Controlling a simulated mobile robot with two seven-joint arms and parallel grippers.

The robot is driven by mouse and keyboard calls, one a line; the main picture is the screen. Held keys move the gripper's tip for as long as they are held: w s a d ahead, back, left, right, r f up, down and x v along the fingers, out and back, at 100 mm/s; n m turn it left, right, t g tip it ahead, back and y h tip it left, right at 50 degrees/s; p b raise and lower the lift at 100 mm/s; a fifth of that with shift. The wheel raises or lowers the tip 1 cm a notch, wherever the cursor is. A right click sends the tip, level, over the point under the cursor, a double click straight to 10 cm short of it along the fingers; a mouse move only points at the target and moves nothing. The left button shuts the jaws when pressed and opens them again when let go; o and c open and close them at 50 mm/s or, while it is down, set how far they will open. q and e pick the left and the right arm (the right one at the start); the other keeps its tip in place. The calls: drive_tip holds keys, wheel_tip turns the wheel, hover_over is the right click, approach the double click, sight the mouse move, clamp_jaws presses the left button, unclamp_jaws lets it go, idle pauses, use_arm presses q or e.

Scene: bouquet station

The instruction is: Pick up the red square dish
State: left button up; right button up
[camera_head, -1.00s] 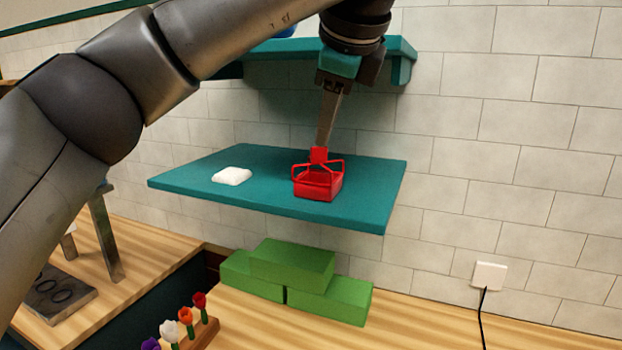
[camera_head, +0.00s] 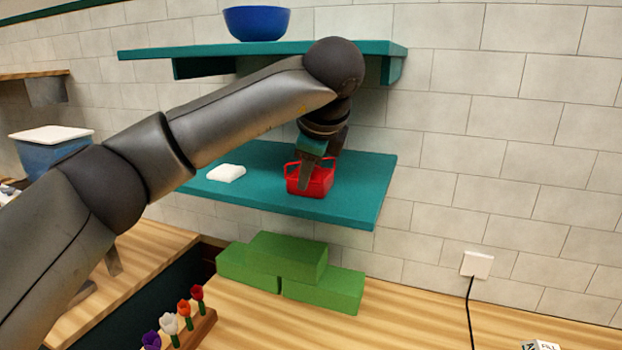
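The red square dish (camera_head: 320,186) sits on the lower teal shelf (camera_head: 350,204), right of its middle, with a thin raised handle. My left gripper (camera_head: 306,184) points down at the dish, and a finger overlaps the dish's near left part. The gripper and wrist hide part of the dish and its handle. I cannot tell whether the fingers are open or shut, or whether they touch the dish. My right gripper is not in view.
A white block (camera_head: 226,173) lies left of the dish on the same shelf. An upper teal shelf (camera_head: 200,52) with a blue bowl (camera_head: 257,22) is above. Green blocks (camera_head: 290,258) and a flower rack (camera_head: 200,328) stand below.

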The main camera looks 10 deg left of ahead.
sight(311, 182)
use_arm(q)
drive_tip(key=shift+p+x, duration=0.4)
drive_tip(key=shift+x, duration=1.15)
drive_tip(key=shift+c, duration=0.2)
clamp_jaws()
drive_tip(key=shift+r, duration=0.1)
